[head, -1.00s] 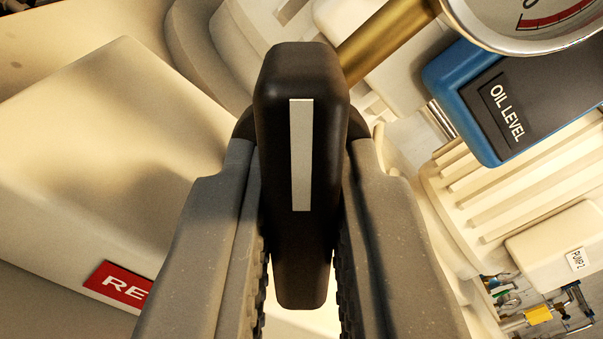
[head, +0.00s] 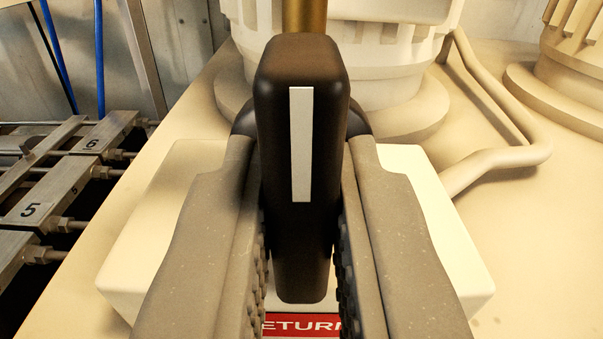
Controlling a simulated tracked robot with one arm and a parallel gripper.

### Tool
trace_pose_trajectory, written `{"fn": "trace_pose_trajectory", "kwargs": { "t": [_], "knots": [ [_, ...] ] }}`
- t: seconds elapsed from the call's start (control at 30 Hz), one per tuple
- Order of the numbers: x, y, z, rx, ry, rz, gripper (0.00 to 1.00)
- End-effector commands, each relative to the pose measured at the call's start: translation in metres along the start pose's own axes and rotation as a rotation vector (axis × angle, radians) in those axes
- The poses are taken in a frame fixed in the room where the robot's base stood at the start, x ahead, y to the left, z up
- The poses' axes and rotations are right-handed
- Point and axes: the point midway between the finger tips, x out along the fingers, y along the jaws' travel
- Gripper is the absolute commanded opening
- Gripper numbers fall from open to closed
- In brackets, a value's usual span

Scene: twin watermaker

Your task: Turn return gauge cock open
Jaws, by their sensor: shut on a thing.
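The return gauge cock's black handle (head: 300,235) stands in the middle of the head view, with a pale stripe along its face. My gripper (head: 302,255) is shut on this handle, one grey finger on each side. The handle and its stripe run up and down in the picture. A brass pipe (head: 304,15) rises behind the handle's top, in line with it. Below, a red label (head: 300,324) shows part of the word "RETURN"; my fingers hide its ends.
A cream block (head: 455,250) lies behind my fingers. A large cream ribbed housing (head: 395,60) stands behind it, with a bent cream pipe (head: 500,155) at the right. Metal bars marked 5 and 6 (head: 75,170) and blue hoses (head: 98,60) are at the left.

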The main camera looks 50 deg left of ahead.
Motion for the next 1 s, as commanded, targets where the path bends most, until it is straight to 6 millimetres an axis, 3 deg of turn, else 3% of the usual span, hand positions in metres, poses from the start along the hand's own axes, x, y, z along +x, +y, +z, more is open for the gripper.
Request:
{"fn": "trace_pose_trajectory", "kwargs": {
  "t": [0.63,0.67,0.7,1.0],
  "knots": [
    [-0.0004,-0.0004,0.0043,0.049,-0.009,0.0,0.0],
    [-0.0004,-0.0004,0.0042,0.049,-0.008,0.0,0.21],
    [-0.0004,-0.0003,0.0039,0.049,-0.008,0.0,0.32],
    [-0.0006,0.0002,0.0014,0.047,-0.003,0.001,0.35]
  ]
}}
